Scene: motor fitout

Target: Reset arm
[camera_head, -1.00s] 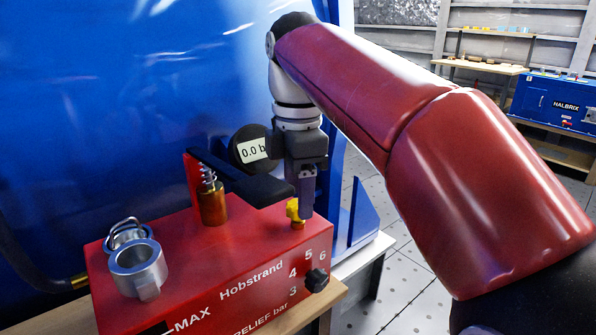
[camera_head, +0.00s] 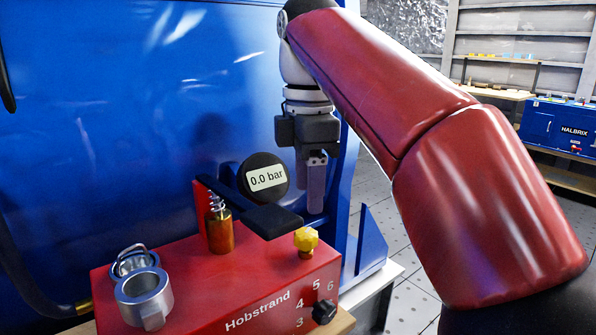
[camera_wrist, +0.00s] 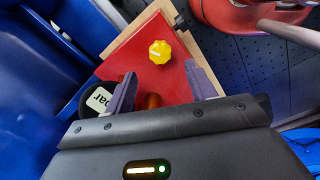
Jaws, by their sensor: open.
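My gripper (camera_head: 309,188) hangs pointing down above the back right part of the red Hobstrand box, with its fingers clear of everything. In the wrist view its two fingers (camera_wrist: 162,92) are spread apart with nothing held between them. A yellow knob (camera_head: 306,240) stands on the right end of the box top, below and apart from the fingertips. The yellow knob also shows in the wrist view (camera_wrist: 160,51), beyond the fingertips. My red arm reaches in from the right.
The red box (camera_head: 185,258) carries a gauge (camera_head: 265,178) reading 0.0 bar, a black lever (camera_head: 262,219), a brass spring fitting (camera_head: 220,232), a silver ring (camera_head: 143,292) and a black dial (camera_head: 324,311). A large blue panel (camera_head: 130,120) stands close behind. Open floor lies right.

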